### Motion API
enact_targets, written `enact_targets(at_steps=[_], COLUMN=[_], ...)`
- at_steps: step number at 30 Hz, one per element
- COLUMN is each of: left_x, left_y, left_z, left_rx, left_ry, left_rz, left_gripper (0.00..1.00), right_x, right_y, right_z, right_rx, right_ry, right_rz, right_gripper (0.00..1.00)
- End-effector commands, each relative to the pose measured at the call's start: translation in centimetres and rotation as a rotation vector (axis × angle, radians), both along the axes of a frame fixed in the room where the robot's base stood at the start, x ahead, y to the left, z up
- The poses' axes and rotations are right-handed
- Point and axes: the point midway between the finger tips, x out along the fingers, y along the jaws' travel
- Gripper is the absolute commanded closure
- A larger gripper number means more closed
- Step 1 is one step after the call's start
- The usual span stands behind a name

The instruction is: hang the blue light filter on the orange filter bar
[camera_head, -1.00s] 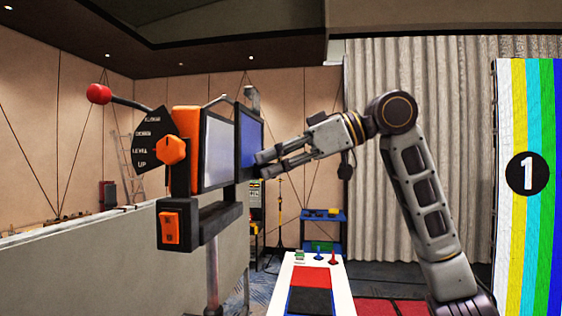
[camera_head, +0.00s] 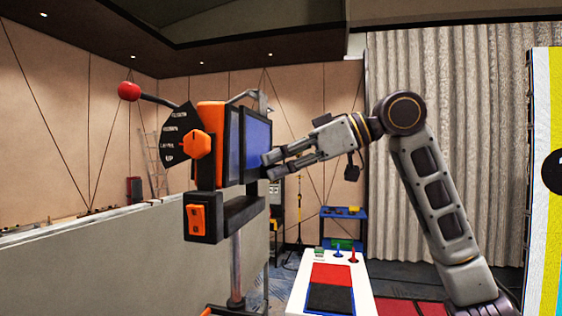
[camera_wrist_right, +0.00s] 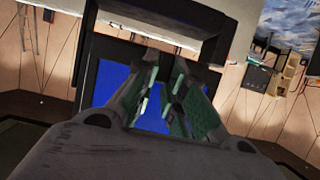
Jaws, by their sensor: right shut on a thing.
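The blue light filter (camera_head: 257,138) is a blue pane in a dark frame, standing upright close to the front of the orange lamp housing (camera_head: 210,115). A bent grey bar (camera_head: 240,96) runs out from the top of the housing toward the filter's top hook (camera_head: 266,102); I cannot tell whether they touch. My right gripper (camera_head: 268,165) is shut on the filter's near edge, from the right. In the right wrist view, the blue pane (camera_wrist_right: 108,84) lies behind the fingers (camera_wrist_right: 165,98), which hide part of it. My left gripper is out of view.
The lamp has an orange knob (camera_head: 196,144), a red-ended lever (camera_head: 129,91) and a lower box with an orange switch (camera_head: 196,220). A grey partition (camera_head: 110,262) stands left. A white table (camera_head: 297,290) and a blue shelf (camera_head: 343,213) stand beyond.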

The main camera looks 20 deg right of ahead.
Motion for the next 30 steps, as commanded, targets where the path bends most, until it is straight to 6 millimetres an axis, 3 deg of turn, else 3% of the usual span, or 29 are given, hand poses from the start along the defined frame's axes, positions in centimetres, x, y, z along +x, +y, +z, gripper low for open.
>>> enact_targets(at_steps=[12,13,18,30], left_x=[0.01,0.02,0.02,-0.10], left_y=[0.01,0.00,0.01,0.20], left_z=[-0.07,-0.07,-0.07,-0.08], left_rx=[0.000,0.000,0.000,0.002], left_ry=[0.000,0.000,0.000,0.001], left_rz=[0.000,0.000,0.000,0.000], left_gripper=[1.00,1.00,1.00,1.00], right_x=[-0.02,-0.02,-0.02,-0.10], right_y=[-0.02,-0.02,-0.02,-0.16], right_z=[-0.12,-0.12,-0.12,-0.07], right_rx=[0.001,0.001,0.001,0.000], right_ry=[-0.001,-0.001,-0.001,0.000], right_rz=[0.000,0.000,0.000,0.000], right_gripper=[1.00,0.84,0.63,0.63])
